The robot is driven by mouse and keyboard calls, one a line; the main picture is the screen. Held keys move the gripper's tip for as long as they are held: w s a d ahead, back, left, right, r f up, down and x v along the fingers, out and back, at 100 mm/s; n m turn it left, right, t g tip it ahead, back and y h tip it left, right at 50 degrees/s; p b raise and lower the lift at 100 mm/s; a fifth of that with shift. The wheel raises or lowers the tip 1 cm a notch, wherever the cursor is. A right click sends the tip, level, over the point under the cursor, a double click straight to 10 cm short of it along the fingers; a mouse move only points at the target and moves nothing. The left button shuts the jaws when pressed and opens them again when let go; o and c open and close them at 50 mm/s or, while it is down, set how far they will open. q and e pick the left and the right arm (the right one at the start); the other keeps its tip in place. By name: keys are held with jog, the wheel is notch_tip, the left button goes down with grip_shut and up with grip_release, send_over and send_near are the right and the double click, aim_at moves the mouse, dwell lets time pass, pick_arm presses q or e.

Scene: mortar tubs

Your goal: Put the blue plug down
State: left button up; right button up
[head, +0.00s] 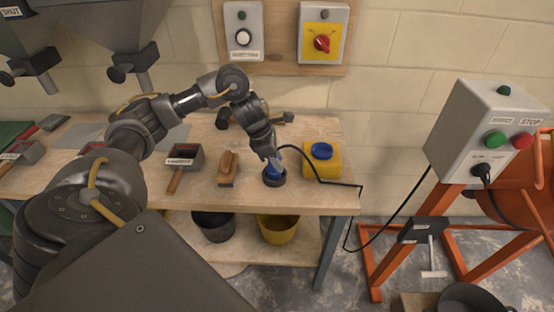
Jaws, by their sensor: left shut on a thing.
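The blue plug (271,173) is at the tip of my left gripper (274,163), which points down over the workbench's front right part. The gripper is shut on the plug. The plug is at a dark round holder or ring (273,181) on the bench top; I cannot tell whether it rests in it or is just above it. The fingers hide part of the plug. My right gripper is out of view.
A wooden brush (229,167) and a labelled box (185,157) lie to the left. A black cable (393,218) hangs off the bench's right edge toward the grey control box (487,135).

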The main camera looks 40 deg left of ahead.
pick_arm(q)
jog(key=shift+f, duration=0.1)
jog(key=o, duration=1)
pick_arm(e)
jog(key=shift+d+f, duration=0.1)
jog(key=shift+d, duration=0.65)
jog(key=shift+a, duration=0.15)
